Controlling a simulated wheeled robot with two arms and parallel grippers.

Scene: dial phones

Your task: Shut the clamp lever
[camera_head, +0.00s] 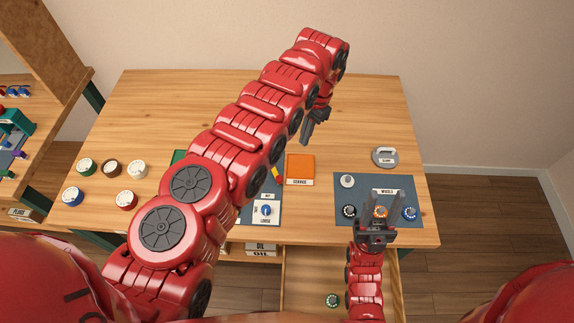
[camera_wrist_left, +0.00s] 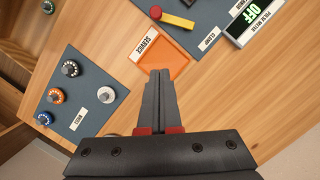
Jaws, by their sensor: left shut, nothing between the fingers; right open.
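In the head view only a small red and yellow piece of the lever (camera_head: 278,174) shows past my left arm. My left gripper (camera_head: 307,138) is shut and empty above the table, behind the orange service tray and apart from the lever. Its closed fingers (camera_wrist_left: 158,76) point toward the tray in the wrist view. My right gripper (camera_head: 381,197) is open over the models mat.
The orange service tray (camera_head: 300,168) lies beside the clamp area. The models mat (camera_head: 347,185) holds several dials. A grey ring-shaped item (camera_head: 385,157) stands at right. An open drawer (camera_head: 305,275) juts out in front. The back of the table is clear.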

